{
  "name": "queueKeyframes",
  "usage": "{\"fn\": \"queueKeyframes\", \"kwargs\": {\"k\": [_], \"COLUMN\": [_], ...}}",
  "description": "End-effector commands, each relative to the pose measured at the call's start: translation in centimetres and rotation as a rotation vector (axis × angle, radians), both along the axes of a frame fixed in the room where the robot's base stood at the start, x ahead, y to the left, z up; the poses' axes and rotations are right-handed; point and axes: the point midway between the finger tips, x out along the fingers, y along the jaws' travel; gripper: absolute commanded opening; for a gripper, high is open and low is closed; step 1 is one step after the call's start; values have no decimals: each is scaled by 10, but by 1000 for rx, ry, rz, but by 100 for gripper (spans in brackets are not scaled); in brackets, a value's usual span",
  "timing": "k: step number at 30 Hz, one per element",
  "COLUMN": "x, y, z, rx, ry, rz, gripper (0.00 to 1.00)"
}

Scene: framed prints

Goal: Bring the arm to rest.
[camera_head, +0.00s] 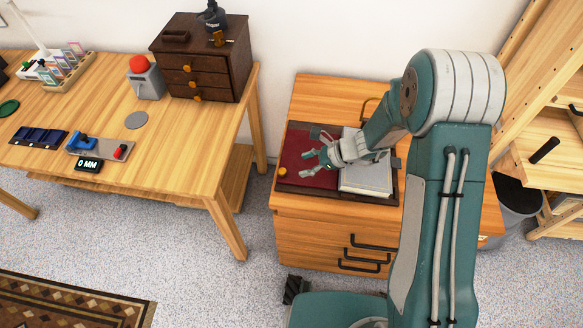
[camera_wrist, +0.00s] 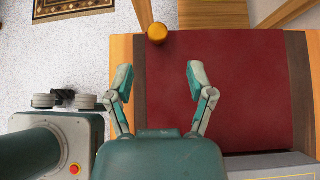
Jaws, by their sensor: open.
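My gripper (camera_head: 312,162) is open and empty at the end of my green arm. It is over the wooden cabinet (camera_head: 330,243), above a tray (camera_head: 291,188) with a dark red lining. In the wrist view my gripper (camera_wrist: 158,80) has its two fingers spread apart, with the red surface (camera_wrist: 240,90) below and to the right. A grey-white book-like block (camera_head: 366,178) lies on the right part of the tray, partly hidden by my arm. The cabinet top behind my arm is partly hidden.
A wooden table (camera_head: 180,135) at left carries a small drawer chest (camera_head: 200,58), a red-button box (camera_head: 145,76) and a blue-handled gauge (camera_head: 98,147). A dark bin (camera_head: 518,200) and wooden shelving (camera_head: 545,150) stand at right. A patterned rug (camera_head: 70,303) lies front left.

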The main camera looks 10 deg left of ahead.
Motion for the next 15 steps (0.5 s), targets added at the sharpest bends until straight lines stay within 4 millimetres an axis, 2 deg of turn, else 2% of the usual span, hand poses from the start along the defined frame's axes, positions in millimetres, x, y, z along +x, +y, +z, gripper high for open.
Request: {"fn": "queueKeyframes", "kwargs": {"k": [6,15], "x": [2,2], "y": [-19,-21], "z": [15,17], "rx": [0,-1], "ry": [-1,1], "rz": [-1,1], "gripper": [69,69]}}
